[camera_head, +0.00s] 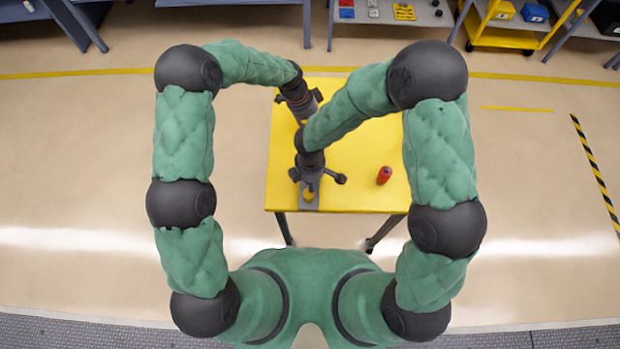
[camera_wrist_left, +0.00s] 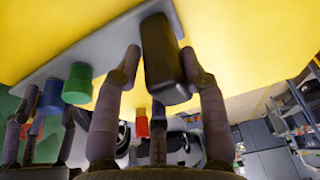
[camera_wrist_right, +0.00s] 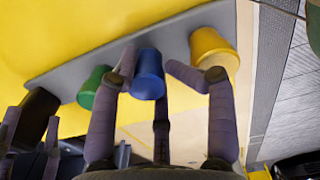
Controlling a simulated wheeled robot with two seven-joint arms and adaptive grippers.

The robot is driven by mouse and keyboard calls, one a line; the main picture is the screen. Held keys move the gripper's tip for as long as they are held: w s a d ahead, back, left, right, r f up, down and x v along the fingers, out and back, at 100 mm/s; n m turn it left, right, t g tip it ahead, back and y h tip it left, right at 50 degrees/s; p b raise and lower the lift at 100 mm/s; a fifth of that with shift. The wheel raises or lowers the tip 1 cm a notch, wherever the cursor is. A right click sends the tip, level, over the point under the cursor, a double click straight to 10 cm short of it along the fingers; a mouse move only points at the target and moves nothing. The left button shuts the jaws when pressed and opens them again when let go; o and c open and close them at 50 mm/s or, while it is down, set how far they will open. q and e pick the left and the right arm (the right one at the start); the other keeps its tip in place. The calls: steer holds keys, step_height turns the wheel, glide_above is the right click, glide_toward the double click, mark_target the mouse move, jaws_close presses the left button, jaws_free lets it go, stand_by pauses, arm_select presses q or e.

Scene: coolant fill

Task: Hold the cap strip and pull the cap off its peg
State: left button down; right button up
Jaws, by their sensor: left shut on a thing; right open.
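The grey cap strip (camera_wrist_left: 95,55) lies on the yellow table with a black block (camera_wrist_left: 167,65) at one end. My left gripper (camera_wrist_left: 158,68) is shut on this block, which also shows at the left of the right wrist view (camera_wrist_right: 35,115). Along the strip stand a green cap (camera_wrist_right: 95,88), a blue cap (camera_wrist_right: 148,73) and a yellow cap (camera_wrist_right: 212,50). My right gripper (camera_wrist_right: 155,72) is open, with the blue cap between its fingers. One finger overlaps the yellow cap in the picture. Any pegs are hidden. My arms cover most of the strip in the head view.
A red container (camera_head: 384,175) stands on the yellow table (camera_head: 385,145), right of my right gripper. The table around it is clear. Shelves and a yellow cart (camera_head: 505,25) stand far back, beyond open floor.

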arm_select(q)
steer(key=shift+s+f, duration=0.3)
steer(key=shift+f, duration=0.05)
arm_select(e)
step_height(320, 180, up, 12)
steer(key=w, duration=0.1)
steer(key=shift+d, duration=0.15)
stand_by(0.4)
steer(key=shift+w, duration=0.15)
steer(key=shift+f, duration=0.15)
step_height(320, 180, down, 12)
steer(key=shift+r, duration=0.1)
stand_by(0.4)
